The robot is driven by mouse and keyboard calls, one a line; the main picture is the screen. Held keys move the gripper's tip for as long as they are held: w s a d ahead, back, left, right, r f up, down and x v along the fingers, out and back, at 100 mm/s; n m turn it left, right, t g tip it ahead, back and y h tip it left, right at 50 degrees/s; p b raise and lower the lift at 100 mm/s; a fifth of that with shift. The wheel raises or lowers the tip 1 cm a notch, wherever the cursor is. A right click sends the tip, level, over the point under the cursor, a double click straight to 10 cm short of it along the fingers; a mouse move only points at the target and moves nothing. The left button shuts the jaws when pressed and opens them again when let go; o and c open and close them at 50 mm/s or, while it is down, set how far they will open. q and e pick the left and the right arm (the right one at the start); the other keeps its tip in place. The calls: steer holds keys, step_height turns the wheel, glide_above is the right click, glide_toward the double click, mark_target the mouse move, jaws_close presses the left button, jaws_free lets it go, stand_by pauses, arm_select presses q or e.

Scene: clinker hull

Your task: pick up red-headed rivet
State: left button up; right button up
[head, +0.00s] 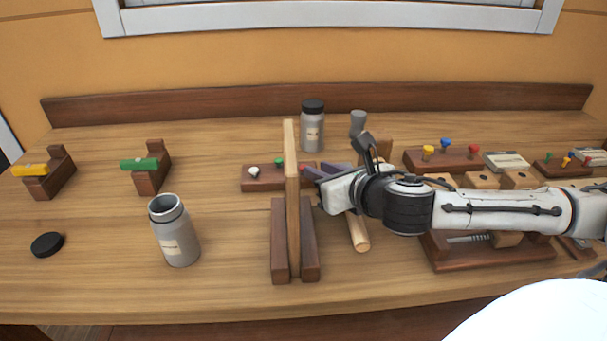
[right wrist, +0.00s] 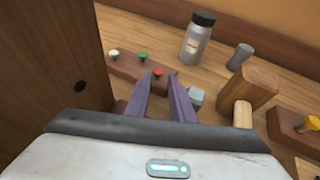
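A red-headed rivet (right wrist: 159,72) stands in a dark wooden block (right wrist: 126,67), at the right end of a row with a white-headed rivet (right wrist: 113,53) and a green-headed rivet (right wrist: 143,57). In the head view the upright board and my gripper mostly hide this red head. My right gripper (right wrist: 159,80) is open, its two purple fingers pointing at the red head, which shows between the tips. I cannot tell whether the fingers touch it. In the head view the right gripper (head: 312,174) reaches just right of the upright board. My left gripper is not in view.
An upright wooden board (head: 291,200) stands close beside the right gripper. Another block (head: 440,160) at right holds yellow, blue and red rivets. An open jar (head: 175,235) stands at left front.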

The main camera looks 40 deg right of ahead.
steer(key=b+x, duration=0.3)
steer(key=x, duration=0.3)
steer(key=shift+a+f, duration=0.15)
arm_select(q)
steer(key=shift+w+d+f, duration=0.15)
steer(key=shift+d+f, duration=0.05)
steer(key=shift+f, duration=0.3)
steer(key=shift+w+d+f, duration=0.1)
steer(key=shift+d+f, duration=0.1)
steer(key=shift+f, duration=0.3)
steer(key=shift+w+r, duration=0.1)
arm_select(e)
jaws_close()
